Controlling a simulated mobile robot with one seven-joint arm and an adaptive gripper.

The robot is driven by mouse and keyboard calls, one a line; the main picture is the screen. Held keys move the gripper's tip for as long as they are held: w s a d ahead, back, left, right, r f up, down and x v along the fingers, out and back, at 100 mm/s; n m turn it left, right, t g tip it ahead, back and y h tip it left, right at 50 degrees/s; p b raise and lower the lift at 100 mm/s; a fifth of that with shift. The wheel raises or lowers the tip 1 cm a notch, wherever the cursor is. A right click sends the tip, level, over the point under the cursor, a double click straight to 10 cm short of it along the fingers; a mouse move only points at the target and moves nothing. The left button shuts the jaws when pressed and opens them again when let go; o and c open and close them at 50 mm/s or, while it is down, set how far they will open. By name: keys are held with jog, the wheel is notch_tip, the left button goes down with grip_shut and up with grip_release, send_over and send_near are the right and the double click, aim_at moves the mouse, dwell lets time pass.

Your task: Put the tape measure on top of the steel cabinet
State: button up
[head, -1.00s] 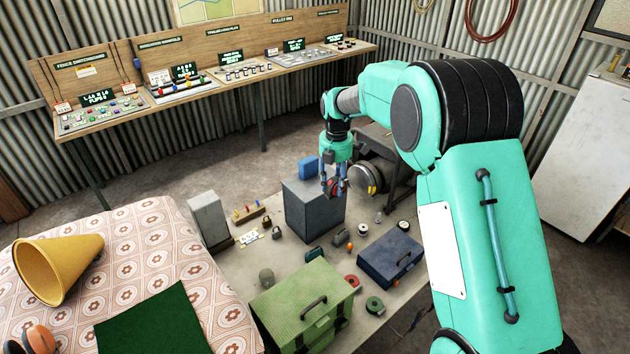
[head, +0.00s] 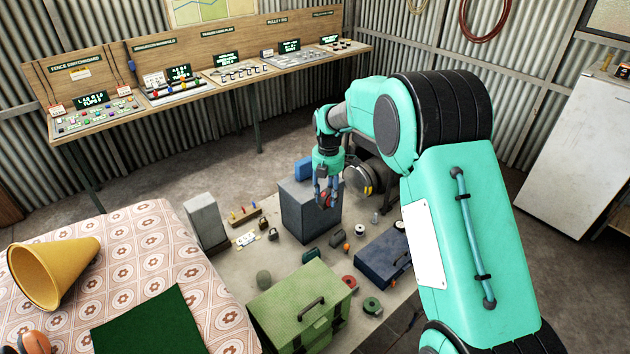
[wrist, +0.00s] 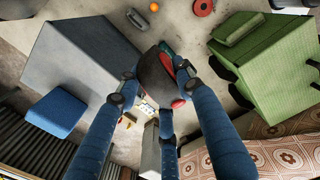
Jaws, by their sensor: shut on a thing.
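My gripper (head: 326,197) is shut on a dark, rounded thing with red edges, which I take for the tape measure (wrist: 160,80). It also shows as a small red patch between the fingers in the head view (head: 328,198). The fingers hide part of it. The steel cabinet (head: 302,213) is a grey box standing on the floor mat. My gripper is in front of its right part in the head view. In the wrist view the cabinet (wrist: 80,50) fills the upper left, beside the held thing. I cannot tell the gap between them.
A blue box (head: 304,168) sits on the cabinet's top; it shows at the left of the wrist view (wrist: 57,113). A green toolbox (head: 300,305), a dark blue case (head: 383,258) and several small items lie around. A grey block (head: 206,222) stands to the left.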

jog(key=shift+w+a+f+p, duration=0.3)
jog(key=shift+w+a, duration=0.45)
jog(key=shift+w, duration=1.7)
jog(key=shift+w+a+f+p, duration=0.2)
jog(key=shift+w+a, duration=0.55)
jog(key=shift+w, duration=1.75)
jog(key=shift+w+a+f+p, duration=0.3)
jog(key=shift+w+a, duration=0.45)
jog(key=shift+w, duration=1.7)
jog(key=shift+r, duration=0.1)
jog(key=shift+f, duration=1.75)
jog(key=shift+f, duration=0.15)
jog(key=o, duration=1.4)
notch_tip(320, 180, up, 12)
jog(key=shift+r, duration=0.15)
